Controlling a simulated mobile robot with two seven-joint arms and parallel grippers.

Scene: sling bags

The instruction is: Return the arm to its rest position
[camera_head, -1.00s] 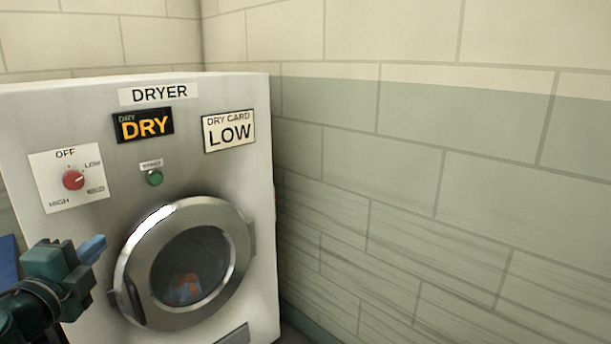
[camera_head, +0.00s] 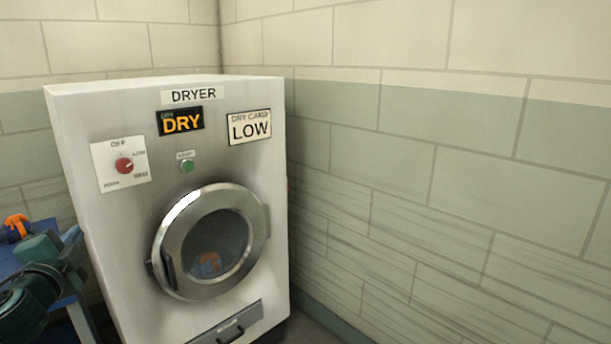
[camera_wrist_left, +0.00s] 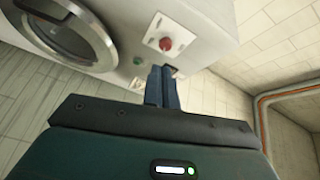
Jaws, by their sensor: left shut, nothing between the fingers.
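My left gripper (camera_head: 72,240) is at the lower left of the head view, left of the dryer and apart from its front. In the left wrist view its blue fingers (camera_wrist_left: 162,88) are together with nothing between them. The white dryer (camera_head: 110,230) stands in the corner. Its round door (camera_head: 165,265) is closed, with something orange and blue seen through the glass. The red knob (camera_head: 124,166) points toward the upper right; it also shows in the left wrist view (camera_wrist_left: 166,44). The green button (camera_head: 187,166) is beside it. My right gripper is not in view.
A blue table (camera_head: 8,262) stands left of the dryer with an orange and blue item (camera_head: 15,228) on it. A tiled wall (camera_head: 450,200) is to the right. An orange pipe (camera_wrist_left: 262,115) runs along a wall in the wrist view.

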